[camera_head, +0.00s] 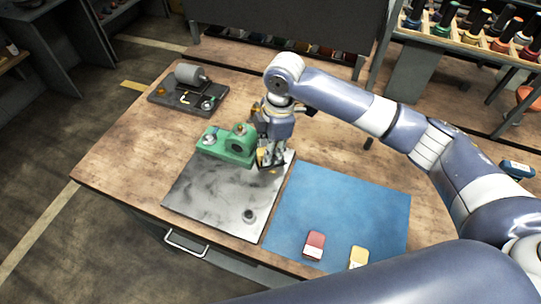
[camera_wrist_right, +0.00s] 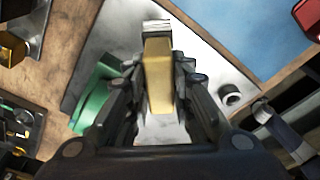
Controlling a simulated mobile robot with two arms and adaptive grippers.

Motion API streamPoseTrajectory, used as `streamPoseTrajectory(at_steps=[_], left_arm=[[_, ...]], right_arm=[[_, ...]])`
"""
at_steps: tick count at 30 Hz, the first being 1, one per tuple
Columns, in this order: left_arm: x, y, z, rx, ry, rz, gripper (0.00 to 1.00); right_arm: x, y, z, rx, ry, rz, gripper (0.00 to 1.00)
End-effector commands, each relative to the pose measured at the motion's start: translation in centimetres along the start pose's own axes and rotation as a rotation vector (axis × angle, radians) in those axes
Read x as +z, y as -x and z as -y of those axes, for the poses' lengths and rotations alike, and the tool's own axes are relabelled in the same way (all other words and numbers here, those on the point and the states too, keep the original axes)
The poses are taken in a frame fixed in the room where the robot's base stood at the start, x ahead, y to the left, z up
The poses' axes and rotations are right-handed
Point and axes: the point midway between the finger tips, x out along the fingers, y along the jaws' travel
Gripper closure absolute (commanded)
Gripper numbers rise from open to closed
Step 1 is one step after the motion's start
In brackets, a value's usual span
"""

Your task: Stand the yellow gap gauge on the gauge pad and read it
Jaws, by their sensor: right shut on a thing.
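My right gripper (camera_head: 270,160) is shut on a yellow block with a bright metal end, which I take for the yellow gap gauge (camera_wrist_right: 158,75). In the right wrist view the block sits between the two fingers (camera_wrist_right: 158,85). In the head view the gripper points down over the back right part of a grey metal plate (camera_head: 205,195), right beside a green fixture (camera_head: 238,145). Whether the gauge touches the plate cannot be told. No gauge pad can be made out for certain. My left gripper is not in view.
A blue mat (camera_head: 340,215) holds a red block (camera_head: 314,245) and another yellow block (camera_head: 358,257) near its front edge. A small metal ring (camera_head: 248,215) stands on the plate's front part. A dark fixture with a grey cylinder (camera_head: 190,75) is at the back left.

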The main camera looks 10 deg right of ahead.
Motion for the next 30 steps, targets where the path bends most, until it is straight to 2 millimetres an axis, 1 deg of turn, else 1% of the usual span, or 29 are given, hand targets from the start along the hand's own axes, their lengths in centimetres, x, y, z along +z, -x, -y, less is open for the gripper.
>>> streamPoseTrajectory(at_steps=[4,7,17,18,20,21,30], left_arm=[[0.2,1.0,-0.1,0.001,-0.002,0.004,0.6],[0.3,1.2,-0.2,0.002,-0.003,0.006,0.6],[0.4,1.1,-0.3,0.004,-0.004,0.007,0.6],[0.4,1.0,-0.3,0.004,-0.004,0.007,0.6],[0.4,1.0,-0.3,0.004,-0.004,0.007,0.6],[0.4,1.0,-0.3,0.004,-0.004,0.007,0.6],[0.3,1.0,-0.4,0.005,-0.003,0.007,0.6]], right_arm=[[0.2,-1.8,0.2,-0.004,0.0,0.001,1.0],[0.3,-2.8,0.1,-0.001,0.001,-0.001,1.0],[0.4,-3.3,0.1,-0.001,0.001,-0.001,1.0],[0.4,-3.3,0.1,-0.001,0.0,0.0,0.74],[0.4,-3.3,0.1,-0.001,0.001,0.0,0.61],[0.4,-3.3,0.1,-0.001,0.001,0.0,0.59],[0.4,-3.2,0.1,-0.001,0.001,0.0,0.59]])
